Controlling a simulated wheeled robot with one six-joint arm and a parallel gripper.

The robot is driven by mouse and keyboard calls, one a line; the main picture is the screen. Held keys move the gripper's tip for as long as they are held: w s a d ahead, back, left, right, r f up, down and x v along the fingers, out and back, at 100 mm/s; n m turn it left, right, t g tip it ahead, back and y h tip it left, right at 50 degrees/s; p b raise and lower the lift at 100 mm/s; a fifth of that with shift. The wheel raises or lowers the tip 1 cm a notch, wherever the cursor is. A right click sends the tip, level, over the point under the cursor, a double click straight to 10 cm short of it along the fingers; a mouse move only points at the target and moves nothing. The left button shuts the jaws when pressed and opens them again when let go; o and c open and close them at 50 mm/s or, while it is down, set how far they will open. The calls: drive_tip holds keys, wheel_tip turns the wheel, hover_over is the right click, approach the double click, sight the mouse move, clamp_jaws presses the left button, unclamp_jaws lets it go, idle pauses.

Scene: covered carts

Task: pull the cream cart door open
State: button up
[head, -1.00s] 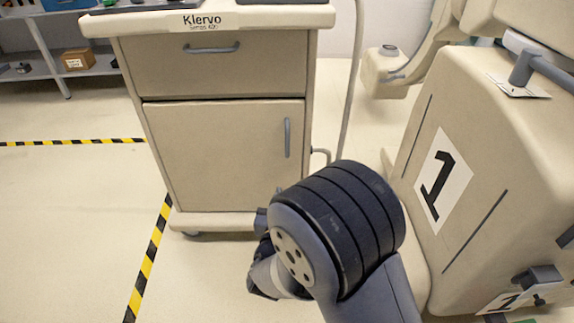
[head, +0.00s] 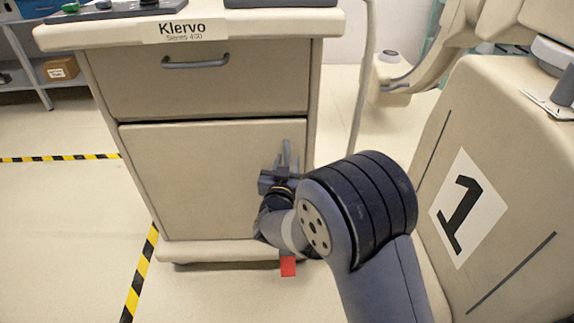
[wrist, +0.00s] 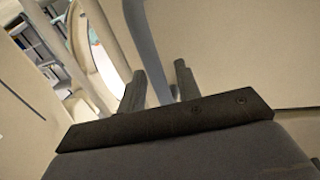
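The cream cart door (head: 190,180) is shut, below the cart's drawer. Its grey vertical bar handle (head: 286,150) is at the door's right side; the lower part is hidden behind my gripper. My gripper (head: 283,168) is at the handle, in front of the door. In the wrist view, the two fingers (wrist: 160,88) stand apart. The handle (wrist: 148,45) passes between them, with visible gaps on its sides. Whether either finger touches it cannot be told.
The cart's drawer (head: 195,80) above is shut. A large cream machine (head: 500,130) marked "1" stands close on the right of my arm. Yellow-black floor tape (head: 140,275) runs left of the cart. The floor at left is clear.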

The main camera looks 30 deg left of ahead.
clamp_jaws()
idle(0.3)
drive_tip(key=shift+s, duration=0.1)
